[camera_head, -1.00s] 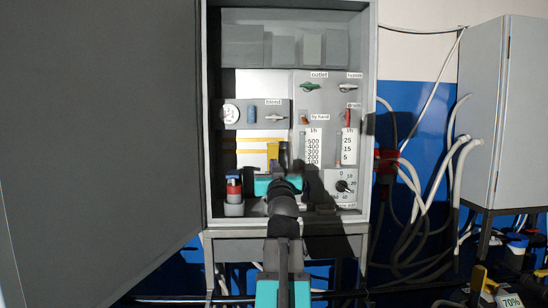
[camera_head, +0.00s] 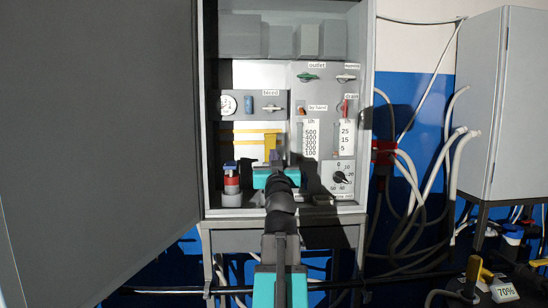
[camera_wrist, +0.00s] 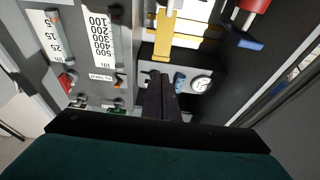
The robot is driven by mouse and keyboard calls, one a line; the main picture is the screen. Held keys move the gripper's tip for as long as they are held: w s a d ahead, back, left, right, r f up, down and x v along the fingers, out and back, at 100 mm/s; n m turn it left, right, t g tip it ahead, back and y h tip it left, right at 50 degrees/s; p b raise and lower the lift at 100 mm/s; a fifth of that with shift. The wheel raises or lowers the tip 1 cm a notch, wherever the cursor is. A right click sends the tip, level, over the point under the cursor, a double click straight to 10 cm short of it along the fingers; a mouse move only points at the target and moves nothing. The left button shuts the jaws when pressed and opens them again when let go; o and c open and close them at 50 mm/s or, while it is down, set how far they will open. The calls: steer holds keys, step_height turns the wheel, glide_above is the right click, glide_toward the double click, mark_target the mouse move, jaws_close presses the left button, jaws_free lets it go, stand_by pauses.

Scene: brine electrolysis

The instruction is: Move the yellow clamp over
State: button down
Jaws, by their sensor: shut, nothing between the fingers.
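The yellow clamp (camera_head: 271,138) is upright inside the open cabinet, at two horizontal yellow lines on a white back panel. My gripper (camera_head: 277,157) is just in front of and below it in the head view and hides its lower part. In the wrist view, which is turned upside down, the yellow clamp (camera_wrist: 163,36) crosses the yellow lines above my dark fingers (camera_wrist: 158,76). The fingers are together and empty. I cannot tell whether their tips touch the clamp.
A red and blue device (camera_head: 231,180) is at lower left. The large open door (camera_head: 100,140) blocks the left side.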

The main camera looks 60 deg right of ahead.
mark_target(272, 138)
steer(key=shift+p+x, duration=1.2)
steer(key=shift+x, duration=4.95)
steer(key=shift+s+d+r+p, duration=0.2)
steer(key=shift+r+p, duration=0.1)
steer(key=shift+p, duration=0.55)
steer(key=shift+w+r+p, duration=0.1)
steer(key=shift+p, duration=0.25)
